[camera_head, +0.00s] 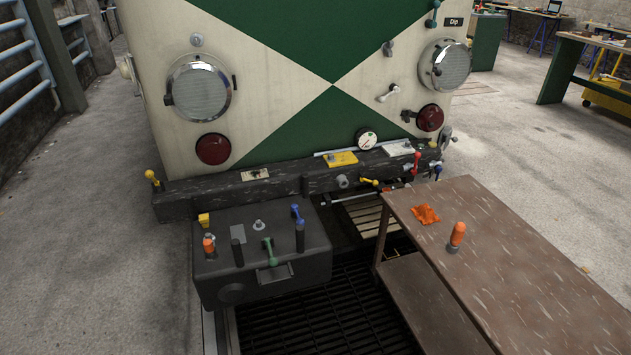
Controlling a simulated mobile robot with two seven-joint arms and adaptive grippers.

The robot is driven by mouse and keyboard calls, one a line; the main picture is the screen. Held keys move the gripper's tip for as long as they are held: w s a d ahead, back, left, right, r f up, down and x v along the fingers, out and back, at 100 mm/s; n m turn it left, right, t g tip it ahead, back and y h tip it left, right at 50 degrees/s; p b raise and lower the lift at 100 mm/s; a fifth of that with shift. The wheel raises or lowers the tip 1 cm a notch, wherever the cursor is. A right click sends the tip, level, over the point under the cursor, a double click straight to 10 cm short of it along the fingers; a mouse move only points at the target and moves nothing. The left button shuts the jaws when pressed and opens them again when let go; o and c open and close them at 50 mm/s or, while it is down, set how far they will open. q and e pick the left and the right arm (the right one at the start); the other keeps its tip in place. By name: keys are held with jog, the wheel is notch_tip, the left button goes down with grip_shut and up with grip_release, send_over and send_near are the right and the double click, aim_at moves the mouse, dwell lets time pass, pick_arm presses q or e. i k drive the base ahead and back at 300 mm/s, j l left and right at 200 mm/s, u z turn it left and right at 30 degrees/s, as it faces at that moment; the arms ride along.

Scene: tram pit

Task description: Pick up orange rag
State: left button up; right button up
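The orange rag (425,214) lies crumpled on the brown table (520,262), near its far left corner. An orange upright object (457,235), rounded at the top, stands on the same table just in front and to the right of the rag, apart from it. Neither of my grippers shows in the head view. Nothing covers the rag.
The tram front (300,120) with its dark bumper beam (235,190) stands behind the table. A dark box (250,285) with handles sits to the left. A dark grating (330,315) covers the floor between box and table. Workbenches stand far right.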

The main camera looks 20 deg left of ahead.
aim_at(427, 216)
jog(key=i+j, duration=0.15)
jog(key=i, duration=0.3)
jog(key=i+j, duration=0.1)
jog(key=i, duration=0.35)
jog(key=j+u, duration=0.05)
